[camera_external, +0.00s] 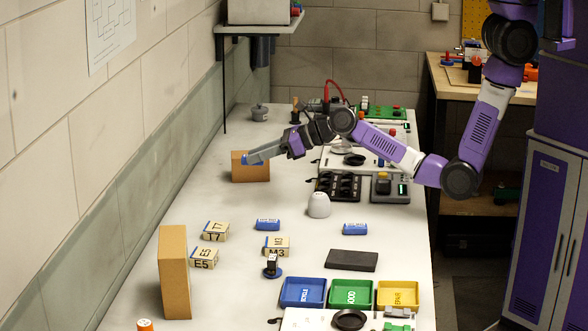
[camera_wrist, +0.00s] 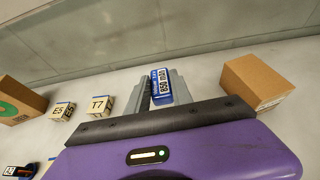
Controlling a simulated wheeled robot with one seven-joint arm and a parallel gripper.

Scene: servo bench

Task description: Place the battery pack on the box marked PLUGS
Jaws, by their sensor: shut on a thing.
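My gripper (camera_external: 255,157) is shut on a blue battery pack (camera_wrist: 162,87) with a white label that seems to read 850 mAh. The pack sits between the fingertips in the wrist view; only a bit of blue shows in the external view. A cardboard box (camera_external: 250,174) lies behind the fingertips in the external view. It is to the right of the pack and apart from it in the wrist view (camera_wrist: 257,82). A taller cardboard box (camera_external: 174,272) stands at the near left; its green mark shows in the wrist view (camera_wrist: 20,100). I cannot read PLUGS on either box.
Blocks T7 (camera_external: 215,231), E5 (camera_external: 203,257) and M3 (camera_external: 277,246) stand on the bench. Two blue packs (camera_external: 267,224) (camera_external: 355,229) lie nearby. Blue (camera_external: 303,306), green and yellow trays are at the front. The wall borders the bench's left. Bare bench lies left of the white dome (camera_external: 319,205).

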